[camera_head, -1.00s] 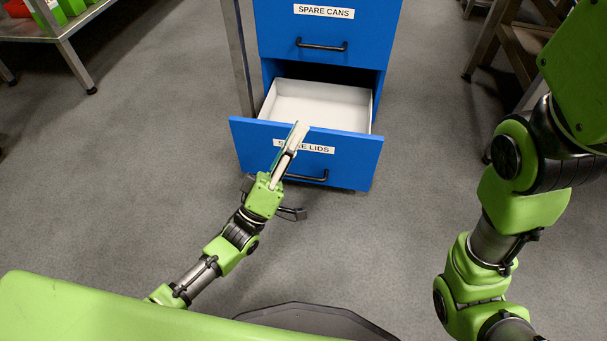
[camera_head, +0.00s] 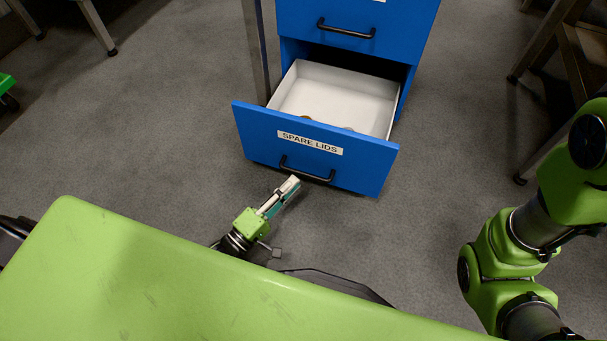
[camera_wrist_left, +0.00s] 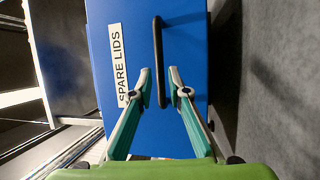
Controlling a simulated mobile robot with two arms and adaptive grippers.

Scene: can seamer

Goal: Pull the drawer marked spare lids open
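The blue drawer marked spare lids (camera_head: 345,168) stands pulled out of its cabinet in the head view, its white inside showing. Its black bar handle (camera_head: 307,174) is below the label (camera_head: 310,143). My left gripper (camera_head: 291,184) is just in front of the handle's lower edge. In the left wrist view, the fingers of my left gripper (camera_wrist_left: 160,88) are spread apart, one on each side of the handle (camera_wrist_left: 158,50) in the picture. I see no finger clearly touching it. My right gripper is out of the head view; only part of my right arm shows.
The upper drawer (camera_head: 400,25) is shut, with its own black handle (camera_head: 346,29). Inside the open drawer, small objects (camera_head: 305,118) show partly behind its front. A metal bench leg (camera_head: 258,50) stands left of the cabinet.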

